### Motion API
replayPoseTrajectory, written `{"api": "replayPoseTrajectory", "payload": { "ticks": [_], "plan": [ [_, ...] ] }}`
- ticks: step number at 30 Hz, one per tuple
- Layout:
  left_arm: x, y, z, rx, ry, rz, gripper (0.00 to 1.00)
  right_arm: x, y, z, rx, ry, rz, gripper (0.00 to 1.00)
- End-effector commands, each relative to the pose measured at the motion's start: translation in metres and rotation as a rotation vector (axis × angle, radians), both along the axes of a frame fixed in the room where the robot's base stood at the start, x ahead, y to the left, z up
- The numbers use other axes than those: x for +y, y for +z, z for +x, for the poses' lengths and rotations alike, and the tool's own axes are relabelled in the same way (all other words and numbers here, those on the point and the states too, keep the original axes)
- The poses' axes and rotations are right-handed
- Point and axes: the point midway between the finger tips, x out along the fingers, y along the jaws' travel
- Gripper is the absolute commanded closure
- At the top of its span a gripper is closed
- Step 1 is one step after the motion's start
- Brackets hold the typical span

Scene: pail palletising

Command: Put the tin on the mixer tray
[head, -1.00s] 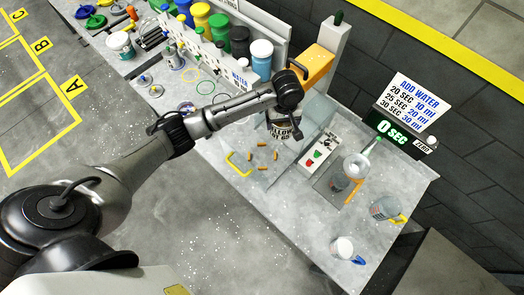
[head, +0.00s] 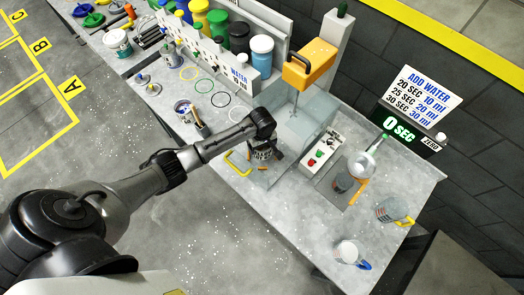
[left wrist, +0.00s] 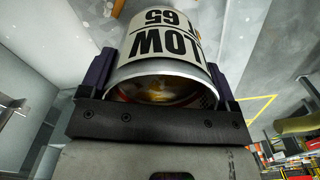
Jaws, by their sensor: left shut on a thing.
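The tin (head: 262,154) is white with black lettering and mostly hidden under my left gripper (head: 264,140) in the head view. My left gripper is shut on it; in the left wrist view the tin (left wrist: 160,42) sits between the two dark fingers, its round end toward the camera. I cannot tell whether the tin touches the tray. The orange mixer head (head: 309,63) with its thin stirrer is up, behind and right of the tin. My right gripper is not in view.
Clear guard panels (head: 302,122) stand behind the tin. A control box (head: 322,154) with red and green buttons is to the right. Cups (head: 389,208) stand at the bench's right end. An open tin with a brush (head: 186,112) is to the left.

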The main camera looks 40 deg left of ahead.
Motion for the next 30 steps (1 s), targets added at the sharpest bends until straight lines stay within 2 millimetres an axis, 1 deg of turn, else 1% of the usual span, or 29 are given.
{"api": "replayPoseTrajectory", "payload": {
  "ticks": [3, 8, 15, 18, 30],
  "plan": [
    [0.000, -0.010, 0.001, -0.002, 0.000, -0.001, 0.62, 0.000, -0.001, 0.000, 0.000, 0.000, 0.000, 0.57],
    [0.000, -0.018, 0.001, -0.003, 0.000, -0.001, 0.62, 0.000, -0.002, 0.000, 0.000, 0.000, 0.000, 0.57],
    [0.000, -0.044, 0.001, -0.001, 0.000, 0.001, 0.62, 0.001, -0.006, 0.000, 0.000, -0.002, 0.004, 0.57],
    [0.000, -0.050, 0.001, -0.002, 0.000, 0.000, 0.62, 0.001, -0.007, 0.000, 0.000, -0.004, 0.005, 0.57],
    [0.000, -0.053, 0.001, -0.003, 0.000, 0.000, 0.62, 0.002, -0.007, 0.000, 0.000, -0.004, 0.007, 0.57]
  ]
}}
